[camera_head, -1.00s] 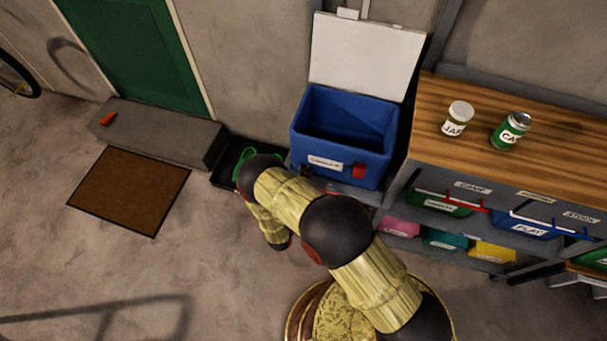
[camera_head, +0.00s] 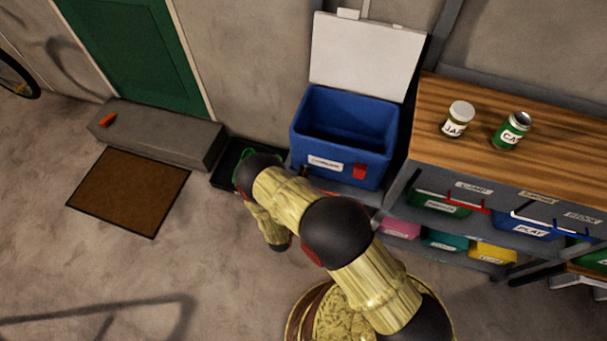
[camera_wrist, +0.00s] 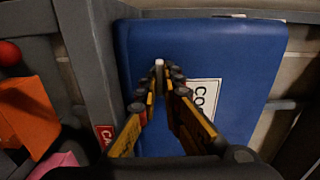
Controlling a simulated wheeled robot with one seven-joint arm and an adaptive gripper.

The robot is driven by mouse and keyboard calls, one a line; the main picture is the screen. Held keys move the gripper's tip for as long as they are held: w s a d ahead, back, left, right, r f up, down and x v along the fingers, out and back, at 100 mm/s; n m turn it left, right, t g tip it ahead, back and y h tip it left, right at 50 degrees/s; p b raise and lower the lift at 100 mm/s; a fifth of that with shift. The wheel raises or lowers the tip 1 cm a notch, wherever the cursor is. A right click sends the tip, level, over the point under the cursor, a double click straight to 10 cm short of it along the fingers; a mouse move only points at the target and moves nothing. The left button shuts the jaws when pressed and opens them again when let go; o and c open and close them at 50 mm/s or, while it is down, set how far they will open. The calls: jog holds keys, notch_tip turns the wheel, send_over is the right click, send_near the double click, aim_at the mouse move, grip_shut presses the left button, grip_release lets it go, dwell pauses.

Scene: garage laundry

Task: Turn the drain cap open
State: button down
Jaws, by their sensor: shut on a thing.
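The blue cooler (camera_head: 375,142) stands with its white lid (camera_head: 366,55) raised open; its blue face also fills the middle of the wrist view (camera_wrist: 240,50). In the wrist view my gripper (camera_wrist: 160,82) points at this face, left of the white label. Its fingers are shut on a small pale piece, which looks like the drain cap (camera_wrist: 159,63). Only the end of the cap shows between the fingertips, so how far it is turned cannot be told. In the head view my arm hides the gripper's hold.
A wooden bench (camera_head: 555,130) at right carries a jar (camera_head: 459,119) and a green can (camera_head: 511,131). Labelled bins sit below it. A black tray (camera_head: 225,172) lies left of the cooler. A grey post (camera_wrist: 90,60) stands close left of my gripper. Open floor lies at left.

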jog(key=c, duration=2)
grip_release()
jog(key=shift+o, duration=0.2)
jog(key=v, duration=1.2)
